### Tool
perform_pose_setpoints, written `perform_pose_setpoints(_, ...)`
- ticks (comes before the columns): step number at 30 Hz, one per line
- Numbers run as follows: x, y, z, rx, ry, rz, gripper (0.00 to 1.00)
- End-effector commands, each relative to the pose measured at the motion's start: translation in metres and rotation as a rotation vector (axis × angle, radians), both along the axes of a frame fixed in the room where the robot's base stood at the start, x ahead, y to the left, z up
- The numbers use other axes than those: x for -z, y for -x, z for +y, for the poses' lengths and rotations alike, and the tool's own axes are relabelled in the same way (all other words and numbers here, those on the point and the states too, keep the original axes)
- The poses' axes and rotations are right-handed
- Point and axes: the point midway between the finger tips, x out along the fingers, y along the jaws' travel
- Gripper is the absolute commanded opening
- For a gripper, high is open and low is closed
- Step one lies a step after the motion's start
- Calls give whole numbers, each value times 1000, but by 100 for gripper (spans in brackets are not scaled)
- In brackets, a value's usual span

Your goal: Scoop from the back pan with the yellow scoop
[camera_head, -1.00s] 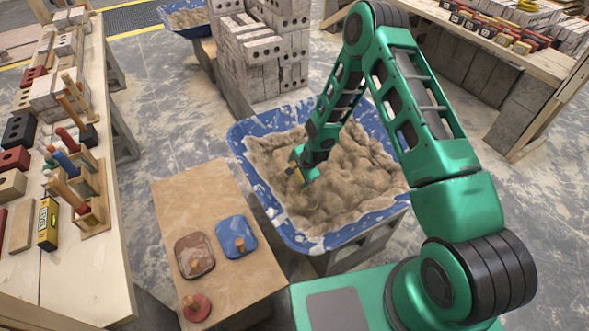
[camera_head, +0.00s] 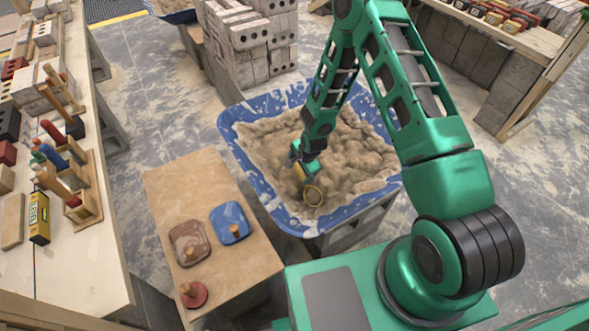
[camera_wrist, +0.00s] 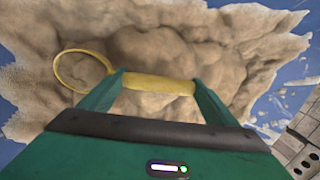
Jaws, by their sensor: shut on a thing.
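The yellow scoop shows as a round ring (camera_head: 313,195) and a handle in the head view. In the wrist view its handle (camera_wrist: 160,85) lies between my fingers and its ring (camera_wrist: 83,70) is at the left. My gripper (camera_head: 300,160) is shut on the handle, low over the near blue tub (camera_head: 262,192), which is full of lumpy tan mortar (camera_head: 340,165). The ring is over the mortar near the tub's front; I cannot tell whether it touches or holds any. Another blue-rimmed tub (camera_head: 172,14) is partly in view at the far top left.
A low bench (camera_head: 165,180) with blue, brown and red handled tools stands left of the near tub. Grey blocks (camera_head: 245,45) are stacked behind it. A long workbench (camera_head: 90,240) with tools runs along the left; another bench (camera_head: 530,45) is at the upper right.

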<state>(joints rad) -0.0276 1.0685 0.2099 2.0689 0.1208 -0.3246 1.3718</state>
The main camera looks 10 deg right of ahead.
Motion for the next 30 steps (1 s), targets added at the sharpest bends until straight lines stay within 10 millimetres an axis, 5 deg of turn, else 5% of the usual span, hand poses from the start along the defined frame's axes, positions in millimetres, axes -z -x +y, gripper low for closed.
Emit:
perform_pose_setpoints(16,-13,5,-1,1,103,318,34)
perform_pose_setpoints(30,-53,1,-1,2,110,336,34)
